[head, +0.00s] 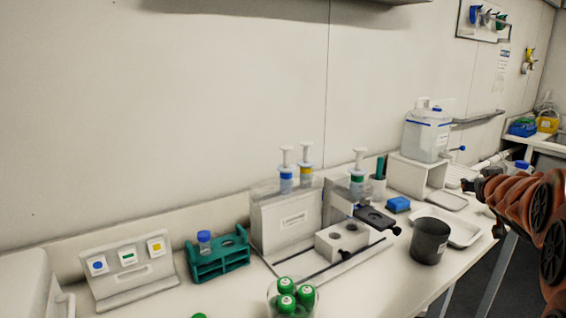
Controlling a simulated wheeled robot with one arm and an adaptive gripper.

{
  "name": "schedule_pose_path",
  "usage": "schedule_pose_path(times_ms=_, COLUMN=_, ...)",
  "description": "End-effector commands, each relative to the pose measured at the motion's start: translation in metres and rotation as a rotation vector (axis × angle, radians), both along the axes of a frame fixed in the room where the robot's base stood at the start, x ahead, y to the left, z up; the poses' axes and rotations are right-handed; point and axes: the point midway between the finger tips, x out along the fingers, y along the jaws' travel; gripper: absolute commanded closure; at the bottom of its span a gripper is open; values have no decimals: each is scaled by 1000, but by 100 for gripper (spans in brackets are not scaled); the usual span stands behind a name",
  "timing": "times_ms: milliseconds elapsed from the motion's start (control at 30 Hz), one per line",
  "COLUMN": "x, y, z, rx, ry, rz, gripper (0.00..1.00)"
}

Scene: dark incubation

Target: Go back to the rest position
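My arm reaches into the head view from the right edge, with reddish-brown links. My gripper (478,187) is the dark, small end at the left of the arm, above the right part of the bench. It is seen from the side and partly merges with the arm, so I cannot tell whether its fingers are open or shut. No held object is visible. It appears apart from the things on the bench.

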Motion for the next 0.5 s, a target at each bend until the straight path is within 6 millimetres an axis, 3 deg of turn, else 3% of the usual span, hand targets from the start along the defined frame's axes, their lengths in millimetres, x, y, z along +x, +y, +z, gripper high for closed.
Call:
schedule_pose_path(times_ms=67, x=-16, y=17, z=-5, rx=24, ry=63, rz=-53, gripper=38)
schedule_pose_path(times_ms=267, x=-74, y=62, z=-49, rx=114, ry=282, rz=-163, gripper=38)
schedule_pose_path(times_ms=500, x=-171, y=143, z=-112, rx=242, ry=626, rz=-188, gripper=38)
